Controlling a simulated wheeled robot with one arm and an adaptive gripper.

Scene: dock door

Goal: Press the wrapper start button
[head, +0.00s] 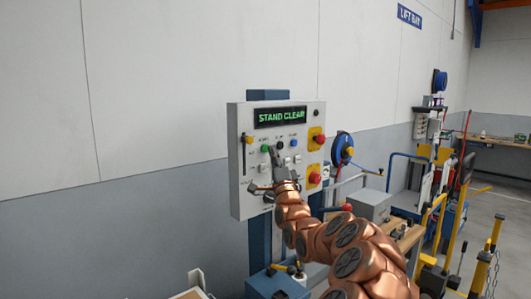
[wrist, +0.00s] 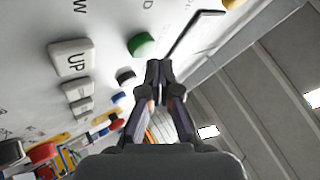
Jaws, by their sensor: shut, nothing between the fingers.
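The grey control panel (head: 238,165) stands against the wall; its display (head: 281,117) reads "STAND CLEAR". A round green button (head: 265,149) sits in its upper row, left of a black one and a blue one (head: 293,143). Their labels are too small to read. My gripper (head: 273,151) is shut and empty in front of this row, its tips close to the green button. In the wrist view, the green button (wrist: 141,45) lies just above and left of my gripper's tips (wrist: 158,70). I cannot tell whether they touch it.
Two red stop buttons (head: 319,139) on yellow plates line the panel's right side. A white "UP" button (wrist: 71,59) and a black button (wrist: 126,76) are near my fingers. A blue reel (head: 343,147) and carts crowd the right; the wall at left is bare.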

